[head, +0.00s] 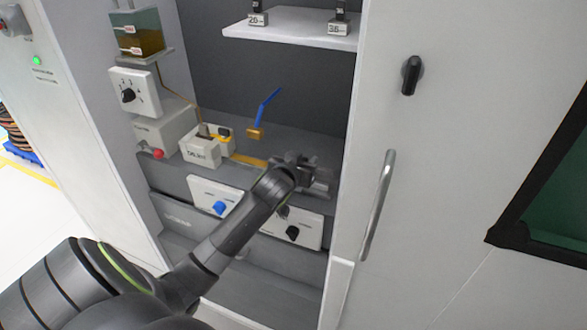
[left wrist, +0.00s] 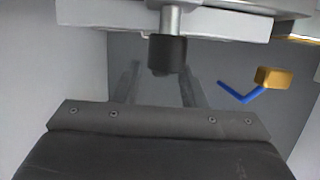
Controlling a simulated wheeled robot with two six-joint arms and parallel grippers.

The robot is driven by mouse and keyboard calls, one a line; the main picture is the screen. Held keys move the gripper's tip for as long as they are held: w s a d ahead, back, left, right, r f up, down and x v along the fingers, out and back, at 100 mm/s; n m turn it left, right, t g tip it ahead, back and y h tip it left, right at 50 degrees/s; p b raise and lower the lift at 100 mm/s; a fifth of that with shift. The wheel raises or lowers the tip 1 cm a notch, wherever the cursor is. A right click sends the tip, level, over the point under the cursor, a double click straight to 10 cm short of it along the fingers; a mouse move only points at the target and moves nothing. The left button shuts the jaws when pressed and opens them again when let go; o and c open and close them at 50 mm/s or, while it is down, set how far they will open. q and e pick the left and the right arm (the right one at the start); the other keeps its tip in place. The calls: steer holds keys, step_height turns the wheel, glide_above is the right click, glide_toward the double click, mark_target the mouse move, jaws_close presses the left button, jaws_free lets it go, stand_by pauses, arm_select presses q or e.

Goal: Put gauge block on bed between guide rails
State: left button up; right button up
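Two pale gauge blocks with dark knobs stand on the upper shelf in the head view: the left one (head: 258,19) reads about 28, the right one (head: 339,27) about 36. My left gripper (head: 306,171) is low at the right of the bay, over the grey bed, beside grey metal parts (head: 320,184); the guide rails are not clear there. In the left wrist view, which seems upside down, a dark knob on a metal stem (left wrist: 167,54) joins a pale body (left wrist: 100,14). The fingers (left wrist: 160,85) look apart near this knob; I see no grip. My right gripper is out of view.
The white shelf (head: 300,31) overhangs the bay. A blue lever (head: 267,106) with a brass block (head: 255,133) stands left of the gripper, and a white labelled box (head: 201,150) further left. A cabinet side with a long handle (head: 378,205) bounds the right.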

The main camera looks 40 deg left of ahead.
arm_select(q)
steer(key=v, duration=1.1)
steer(key=s+d+f+m+g+h, duration=0.1)
steer(key=s+d+f+g, duration=0.3)
steer(key=s+f, duration=0.75)
steer(key=s+d+f+m+g, duration=0.1)
steer(key=s+f+g, duration=0.6)
steer(key=s, duration=0.9)
step_height(320, 180, down, 24)
steer(key=a, duration=0.1)
steer(key=s+f+g+h, duration=0.1)
steer(key=s+f+g, duration=0.1)
steer(key=s+f, duration=1.3)
steer(key=shift+d+f, duration=0.45)
steer(key=shift+d, duration=0.05)
